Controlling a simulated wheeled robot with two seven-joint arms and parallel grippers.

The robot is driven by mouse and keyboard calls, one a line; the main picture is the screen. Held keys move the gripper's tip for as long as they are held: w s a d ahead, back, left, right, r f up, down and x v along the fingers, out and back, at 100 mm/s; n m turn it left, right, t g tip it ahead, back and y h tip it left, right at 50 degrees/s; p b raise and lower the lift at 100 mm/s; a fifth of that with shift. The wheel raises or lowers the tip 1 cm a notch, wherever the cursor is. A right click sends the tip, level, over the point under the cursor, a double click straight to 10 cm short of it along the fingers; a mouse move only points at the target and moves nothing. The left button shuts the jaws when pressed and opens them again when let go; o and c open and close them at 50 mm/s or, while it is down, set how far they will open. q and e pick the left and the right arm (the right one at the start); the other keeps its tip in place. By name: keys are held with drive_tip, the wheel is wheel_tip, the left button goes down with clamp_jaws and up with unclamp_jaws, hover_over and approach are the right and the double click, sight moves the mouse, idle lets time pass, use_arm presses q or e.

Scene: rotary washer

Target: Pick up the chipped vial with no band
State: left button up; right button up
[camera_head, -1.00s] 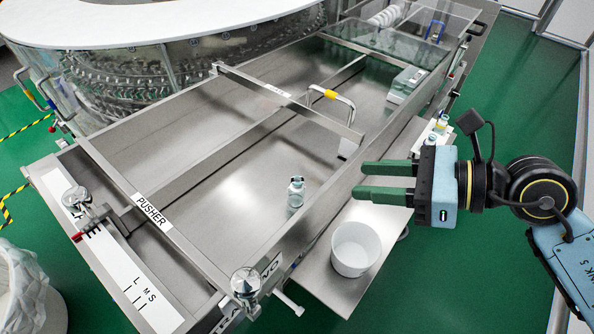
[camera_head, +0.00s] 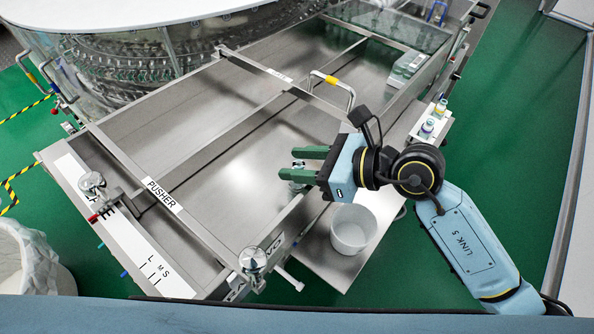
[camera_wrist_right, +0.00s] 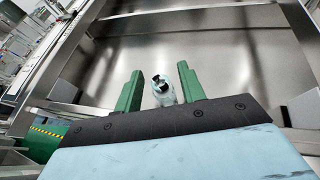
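A small clear vial with a dark and white top stands in the metal tray. In the right wrist view the vial (camera_wrist_right: 163,90) shows between the two green fingers of my right gripper (camera_wrist_right: 160,88), with gaps beside it. In the head view the vial (camera_head: 298,165) is mostly hidden behind the fingers of my right gripper (camera_head: 305,164), which is open over the tray's near right side. I cannot tell any chip or band on the vial. My left gripper is not in view.
A white bucket (camera_head: 353,229) stands on a side shelf right of the tray. The tray floor around the vial is clear.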

drive_tip(key=shift+a+f, duration=0.1)
drive_tip(key=shift+a, duration=0.15)
clamp_jaws()
